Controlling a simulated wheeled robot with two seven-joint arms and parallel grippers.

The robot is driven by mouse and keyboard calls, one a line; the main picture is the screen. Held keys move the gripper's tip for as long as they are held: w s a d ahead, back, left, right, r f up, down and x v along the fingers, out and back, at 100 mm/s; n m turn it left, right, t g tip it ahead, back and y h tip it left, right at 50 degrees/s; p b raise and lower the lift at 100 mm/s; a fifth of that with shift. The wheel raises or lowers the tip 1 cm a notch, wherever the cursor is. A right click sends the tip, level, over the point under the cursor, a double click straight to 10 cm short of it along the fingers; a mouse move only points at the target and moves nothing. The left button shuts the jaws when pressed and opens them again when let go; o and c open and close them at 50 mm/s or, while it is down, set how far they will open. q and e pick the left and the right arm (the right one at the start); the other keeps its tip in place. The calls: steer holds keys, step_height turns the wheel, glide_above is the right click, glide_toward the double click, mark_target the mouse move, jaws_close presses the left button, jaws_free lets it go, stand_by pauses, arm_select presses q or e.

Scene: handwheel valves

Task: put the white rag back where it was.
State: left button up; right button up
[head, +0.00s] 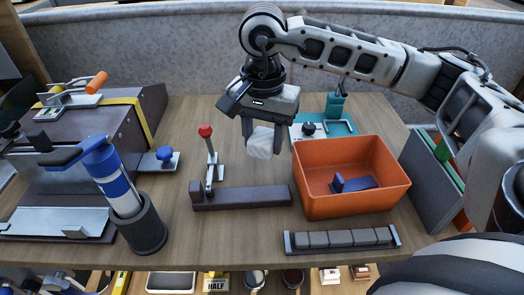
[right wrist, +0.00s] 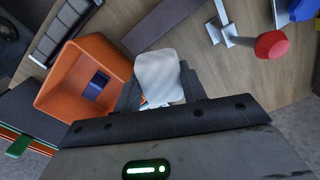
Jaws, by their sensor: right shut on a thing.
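The white rag (head: 261,142) is a small pale bundle held between the fingers of my right gripper (head: 262,140). The gripper points down and is shut on it, above the wooden table, behind the dark bar and left of the orange bin. In the right wrist view the rag (right wrist: 160,76) shows between the dark fingers and hides part of what lies beneath. I cannot tell the exact gap between rag and table. My left gripper is not in view.
An orange bin (head: 312,196) holds a blue block (head: 354,184). A lever with a red knob (head: 205,131) stands left of the gripper, near a dark bar (head: 242,197). A blue-handled tool (head: 112,180) stands in a dark cup (head: 146,232). A teal item (head: 334,104) sits behind the bin.

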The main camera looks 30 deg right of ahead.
steer(key=w+d+f, duration=0.1)
steer(key=w+f, duration=0.1)
steer(key=w+d+f, duration=0.2)
steer(key=w+f, duration=0.1)
steer(key=w+d+f, duration=0.2)
steer(key=shift+w+f+p, duration=0.35)
steer(key=shift+f, duration=0.05)
step_height(320, 180, down, 3)
steer(key=shift+f+p, duration=0.1)
steer(key=shift+p, duration=0.2)
steer(key=shift+f, duration=0.2)
steer(key=o, duration=0.9)
steer(key=shift+o, duration=0.2)
steer(key=shift+r, duration=0.1)
steer(key=shift+r, duration=0.1)
